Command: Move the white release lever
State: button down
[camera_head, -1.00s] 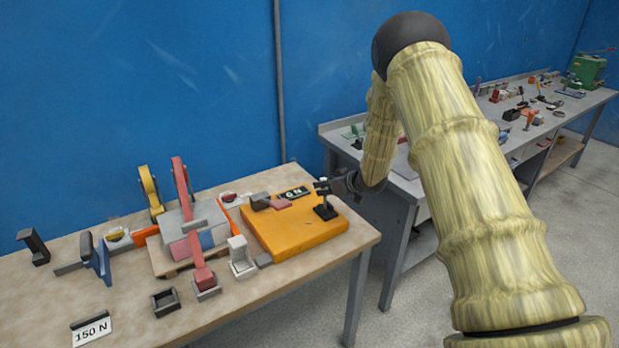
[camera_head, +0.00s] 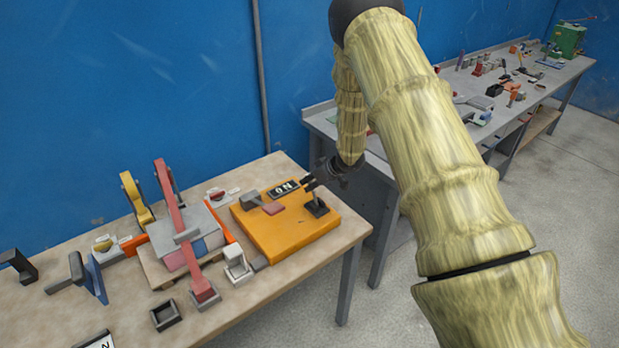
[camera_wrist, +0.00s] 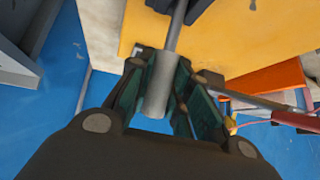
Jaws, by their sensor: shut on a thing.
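The release lever (camera_wrist: 158,90) shows in the wrist view as a pale grey cylindrical handle on a thin rod, which runs up to a dark base. My gripper (camera_wrist: 163,82) is shut around this handle, with a green-padded finger on each side. In the head view, my gripper (camera_head: 312,180) is at the top of the lever. The lever's black base (camera_head: 317,208) stands on the orange plate (camera_head: 285,245) near its right end. The lever leans left there, and the fingers hide its handle.
A red-armed clamp (camera_head: 171,200), a yellow lever (camera_head: 134,196) and a white block (camera_head: 237,264) stand left of the plate. A second bench (camera_head: 530,100) with several parts stands behind my arm.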

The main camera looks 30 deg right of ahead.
jog(key=shift+d, duration=0.1)
dwell(0.3)
jog(key=c, duration=1.3)
grip_release()
jog(key=shift+w, duration=0.1)
jog(key=v, duration=1.2)
jog(key=shift+f, duration=0.1)
